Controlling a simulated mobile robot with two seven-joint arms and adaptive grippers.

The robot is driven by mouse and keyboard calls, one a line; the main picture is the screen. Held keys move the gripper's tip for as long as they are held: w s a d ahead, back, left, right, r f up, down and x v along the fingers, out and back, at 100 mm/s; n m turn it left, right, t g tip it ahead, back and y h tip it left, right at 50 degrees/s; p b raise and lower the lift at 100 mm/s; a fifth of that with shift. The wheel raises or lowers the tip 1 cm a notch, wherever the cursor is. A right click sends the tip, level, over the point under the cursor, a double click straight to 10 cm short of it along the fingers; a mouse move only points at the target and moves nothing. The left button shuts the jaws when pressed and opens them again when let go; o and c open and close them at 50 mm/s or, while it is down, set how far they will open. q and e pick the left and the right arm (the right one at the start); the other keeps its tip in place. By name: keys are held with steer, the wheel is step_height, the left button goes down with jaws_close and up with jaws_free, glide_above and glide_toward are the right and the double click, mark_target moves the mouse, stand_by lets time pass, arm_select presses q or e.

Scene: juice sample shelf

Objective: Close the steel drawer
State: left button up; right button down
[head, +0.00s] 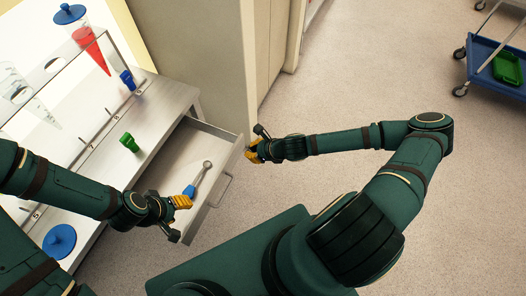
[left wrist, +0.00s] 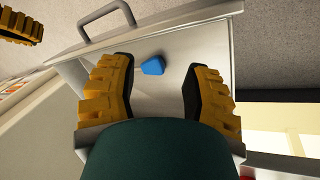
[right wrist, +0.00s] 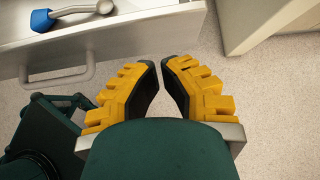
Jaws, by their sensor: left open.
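The steel drawer (head: 215,150) is pulled out from under the steel table. Its front panel and bar handle (head: 225,190) face the open floor; the handle also shows in the right wrist view (right wrist: 62,78). A wrench-like tool with a blue handle (head: 189,191) lies inside. My left gripper (head: 178,216) is open and empty above the drawer. The blue handle end (left wrist: 153,65) shows between its fingers in the left wrist view. My right gripper (head: 256,146) is outside the drawer, by its front's far end. Its fingertips are close together with nothing seen between them.
The steel table (head: 165,100) carries a green item (head: 129,142), a blue item (head: 127,79) and a rack with a red cone (head: 90,45). A beige cabinet (head: 215,50) stands beyond the drawer. A blue cart (head: 485,60) is far right. The floor before the drawer is clear.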

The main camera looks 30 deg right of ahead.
mark_target(238, 148)
steer(key=shift+w+a+r, duration=0.1)
steer(key=shift+w+a, duration=0.4)
steer(key=shift+w, duration=0.2)
steer(key=shift+w+a+r, duration=0.1)
steer(key=shift+w+a, duration=0.4)
steer(key=shift+w, duration=0.15)
steer(key=w+a, duration=0.4)
steer(key=w, duration=0.1)
steer(key=w+a, duration=0.4)
steer(key=w, duration=0.1)
steer(key=w+a, duration=0.4)
steer(key=w, duration=0.1)
steer(key=shift+w, duration=0.25)
